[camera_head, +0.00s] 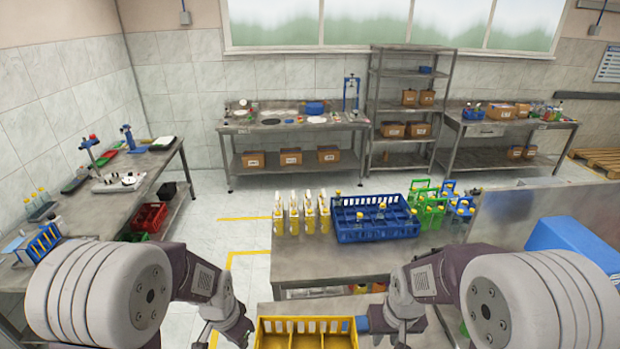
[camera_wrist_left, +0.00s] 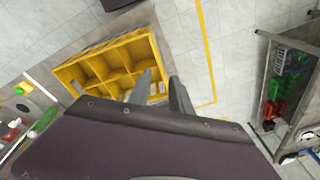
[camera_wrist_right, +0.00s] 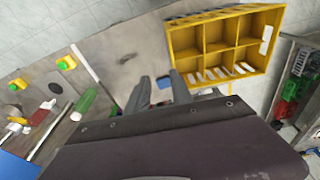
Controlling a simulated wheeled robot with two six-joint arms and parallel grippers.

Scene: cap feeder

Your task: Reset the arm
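My right gripper (camera_head: 398,338) is low at the right of the yellow crate (camera_head: 306,343) in the head view. In the right wrist view its two fingers (camera_wrist_right: 160,90) stand apart, with nothing held between them. My left gripper (camera_head: 207,338) is low at the left of the crate. In the left wrist view its fingers (camera_wrist_left: 163,88) are also apart and empty. The yellow crate has several compartments and shows in the left wrist view (camera_wrist_left: 112,42) and the right wrist view (camera_wrist_right: 232,12). The compartments that show look empty.
A blue crate (camera_head: 372,235) with several bottles stands on the metal table (camera_head: 300,268) ahead. White-and-yellow bottles (camera_head: 295,218) stand left of it, green carriers (camera_head: 430,212) right. A small blue piece (camera_head: 362,324) lies beside the yellow crate. Open floor (camera_head: 200,235) is at the left.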

